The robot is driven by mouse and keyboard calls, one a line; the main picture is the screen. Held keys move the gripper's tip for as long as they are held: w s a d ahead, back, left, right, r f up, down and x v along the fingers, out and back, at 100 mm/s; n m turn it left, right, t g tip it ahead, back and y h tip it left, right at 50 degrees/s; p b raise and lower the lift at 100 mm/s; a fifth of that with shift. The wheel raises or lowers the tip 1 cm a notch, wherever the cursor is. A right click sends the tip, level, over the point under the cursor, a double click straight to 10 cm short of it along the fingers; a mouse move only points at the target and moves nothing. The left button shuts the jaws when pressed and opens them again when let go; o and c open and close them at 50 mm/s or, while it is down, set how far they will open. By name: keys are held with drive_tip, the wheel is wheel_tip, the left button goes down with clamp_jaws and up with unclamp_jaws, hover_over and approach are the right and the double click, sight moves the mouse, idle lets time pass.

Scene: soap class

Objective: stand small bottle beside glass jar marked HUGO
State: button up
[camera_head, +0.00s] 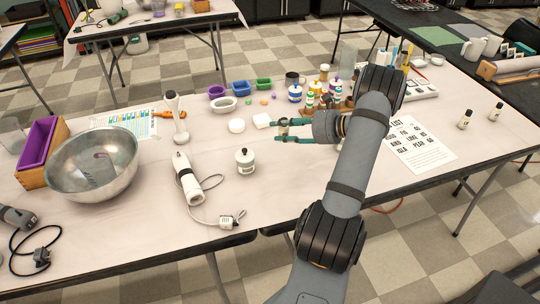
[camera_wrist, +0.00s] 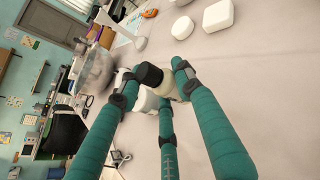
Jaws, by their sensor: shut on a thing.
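My gripper (camera_head: 279,130) has green fingers and is shut on a small bottle (camera_head: 284,128) above the middle of the table. In the wrist view the bottle (camera_wrist: 167,87) has a black cap and a pale body, held tilted between the fingertips (camera_wrist: 160,84); the fingers hide part of it. A white jar with a black lid (camera_head: 245,163) stands upright on the table, left of and nearer than my gripper, apart from it. Its label is too small to read. In the wrist view a white shape (camera_wrist: 146,101), partly hidden behind the fingers, appears to be this jar.
A white handheld device (camera_head: 188,180) with a cord lies left of the jar. White soap-like pieces (camera_head: 237,125) lie behind it. Several bottles (camera_head: 295,93) crowd the back. A metal bowl (camera_head: 93,165) stands far left. Two small bottles (camera_head: 464,119) stand at right beyond a printed sheet (camera_head: 418,147).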

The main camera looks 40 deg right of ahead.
drive_tip(key=a+f, duration=0.2)
drive_tip(key=a, duration=0.1)
drive_tip(key=a+f, duration=0.1)
drive_tip(key=a, duration=0.1)
drive_tip(key=shift+s+a+f, duration=0.15)
drive_tip(key=shift+a, duration=0.05)
drive_tip(key=shift+a+f, duration=0.1)
drive_tip(key=shift+f, duration=1.95)
drive_tip(key=shift+f, duration=0.2)
drive_tip(key=o, duration=1.2)
drive_tip(key=shift+r, duration=0.1)
drive_tip(key=shift+c, duration=0.2)
drive_tip(key=shift+r, duration=0.2)
drive_tip(key=v, duration=1.2)
drive_tip(key=shift+f+b, duration=0.1)
drive_tip(key=shift+b, duration=0.25)
